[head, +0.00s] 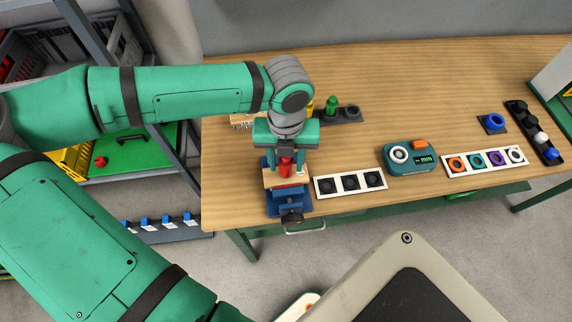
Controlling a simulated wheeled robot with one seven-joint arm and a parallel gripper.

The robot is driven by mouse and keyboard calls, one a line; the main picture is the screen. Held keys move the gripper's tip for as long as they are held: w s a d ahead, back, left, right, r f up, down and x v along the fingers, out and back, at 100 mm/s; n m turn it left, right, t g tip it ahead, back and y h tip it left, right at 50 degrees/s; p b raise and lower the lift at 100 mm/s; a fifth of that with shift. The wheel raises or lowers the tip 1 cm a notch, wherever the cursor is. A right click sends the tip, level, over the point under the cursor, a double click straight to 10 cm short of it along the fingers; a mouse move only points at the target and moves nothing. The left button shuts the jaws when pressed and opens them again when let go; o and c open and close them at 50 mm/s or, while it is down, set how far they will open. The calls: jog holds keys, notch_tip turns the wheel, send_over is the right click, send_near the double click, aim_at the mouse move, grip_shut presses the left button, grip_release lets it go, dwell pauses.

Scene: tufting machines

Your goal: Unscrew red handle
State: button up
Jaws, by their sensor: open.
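The red handle (286,167) stands upright on a pale wooden block (270,180), which sits in a blue vise (275,205) near the front left of the table. My gripper (286,154) points down from above, with its tips at the top of the red handle. The gripper is open, its fingers close around or just over the handle. Whether they touch it cannot be told. The upper end of the handle is partly hidden by the gripper.
A white strip with black sockets (350,183) lies right of the vise. Farther right are a teal device (410,158) and a strip of coloured rings (485,161). A green peg (331,104) and a brush-like block (243,122) stand behind. The table's middle back is clear.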

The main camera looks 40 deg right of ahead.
jog(key=m, duration=0.6)
jog(key=shift+w, duration=0.1)
jog(key=shift+m, duration=0.9)
jog(key=m, duration=0.3)
jog(key=shift+m, duration=2.3)
